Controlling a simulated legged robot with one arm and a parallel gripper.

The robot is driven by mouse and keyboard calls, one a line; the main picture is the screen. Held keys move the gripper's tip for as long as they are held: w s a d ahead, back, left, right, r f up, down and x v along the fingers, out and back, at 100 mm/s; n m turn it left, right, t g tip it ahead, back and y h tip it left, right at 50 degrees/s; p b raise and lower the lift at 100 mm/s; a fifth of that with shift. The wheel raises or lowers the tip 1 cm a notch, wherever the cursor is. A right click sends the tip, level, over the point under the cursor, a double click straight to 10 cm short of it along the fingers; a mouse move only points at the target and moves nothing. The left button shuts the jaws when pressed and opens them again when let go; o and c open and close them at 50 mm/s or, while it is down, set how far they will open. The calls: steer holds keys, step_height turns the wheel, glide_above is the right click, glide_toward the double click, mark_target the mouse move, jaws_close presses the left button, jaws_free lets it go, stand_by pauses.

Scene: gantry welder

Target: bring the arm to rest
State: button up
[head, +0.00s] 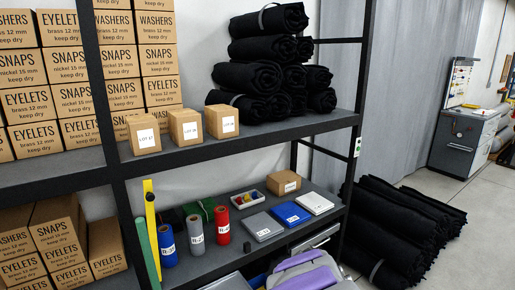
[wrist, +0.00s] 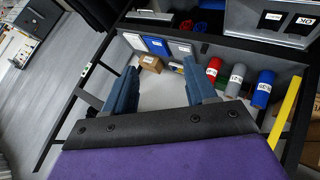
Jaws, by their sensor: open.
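My gripper (wrist: 162,88) shows in the wrist view, with its two blue-grey fingers spread apart and nothing between them. The purple and dark body of my arm fills the lower part of that view. In the head view a purple and grey part of my arm (head: 303,273) is low at the bottom edge, in front of the shelf's lower part. My fingertips cannot be made out in the head view. The wrist view is turned over and looks toward the shelf from a short distance.
A dark shelf rack (head: 250,147) holds stacked cartons (head: 100,95), small lot boxes (head: 184,127) and black rolls (head: 262,78). Its lower shelf carries a red roll (head: 222,225), a blue roll (head: 167,245) and flat cases (head: 291,213). More black rolls (head: 400,235) lie on the floor; open floor lies right.

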steer(key=s+f+m+g+y, duration=0.1)
steer(key=s+m+g, duration=0.1)
steer(key=s, duration=0.9)
steer(key=s+f+m+g, duration=0.1)
steer(key=s+g, duration=0.4)
steer(key=s, duration=0.6)
steer(key=s+d+f+m+g+y, duration=0.1)
steer(key=s+m+g, duration=0.2)
steer(key=s, duration=0.8)
steer(key=shift+s+f+g+y, duration=0.2)
steer(key=shift+f+g+y, duration=0.1)
steer(key=shift+f, duration=0.1)
